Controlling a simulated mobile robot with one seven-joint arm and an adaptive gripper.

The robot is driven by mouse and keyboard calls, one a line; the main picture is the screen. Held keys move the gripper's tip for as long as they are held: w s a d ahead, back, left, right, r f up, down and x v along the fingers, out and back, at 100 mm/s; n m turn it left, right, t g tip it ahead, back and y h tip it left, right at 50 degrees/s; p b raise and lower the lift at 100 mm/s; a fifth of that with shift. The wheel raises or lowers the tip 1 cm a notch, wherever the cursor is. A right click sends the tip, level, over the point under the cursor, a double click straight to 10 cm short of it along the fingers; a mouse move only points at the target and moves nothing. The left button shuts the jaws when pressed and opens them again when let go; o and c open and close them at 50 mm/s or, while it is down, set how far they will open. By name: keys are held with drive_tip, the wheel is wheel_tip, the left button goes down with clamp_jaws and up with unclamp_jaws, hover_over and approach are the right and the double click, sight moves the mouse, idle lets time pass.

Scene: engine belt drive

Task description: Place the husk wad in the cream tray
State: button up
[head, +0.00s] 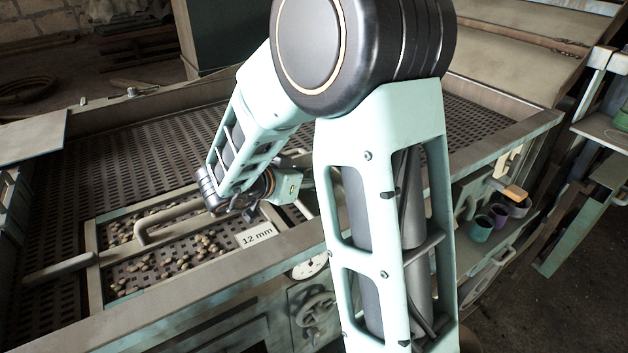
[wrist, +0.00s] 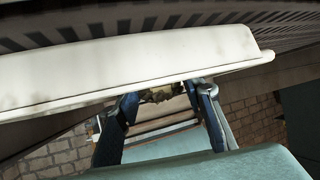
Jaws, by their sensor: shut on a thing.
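My gripper (wrist: 161,93) shows in the wrist view as two blue fingers, shut on a small tan, rough lump between their tips, which looks like the husk wad (wrist: 158,96). The wad is partly covered by a cream, rimmed piece in front of it. That piece, which looks like the cream tray (wrist: 130,64), spans the upper wrist view close to the fingertips. I cannot tell whether it touches them. In the head view my wrist is low over the right part of the screen frame; the wad and tray cannot be made out there.
Several cups (head: 480,228) stand on a shelf at the right.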

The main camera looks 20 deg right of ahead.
drive_tip(key=shift+r, duration=0.1)
drive_tip(key=o, duration=1)
drive_tip(key=shift+f, duration=0.2)
drive_tip(key=shift+r, duration=0.1)
drive_tip(key=shift+a+r, duration=0.15)
drive_tip(key=shift+r, duration=0.05)
drive_tip(key=v, duration=1.1)
drive_tip(key=shift+s+a+p, duration=0.25)
drive_tip(key=shift+s+p, duration=0.1)
drive_tip(key=shift+p, duration=0.05)
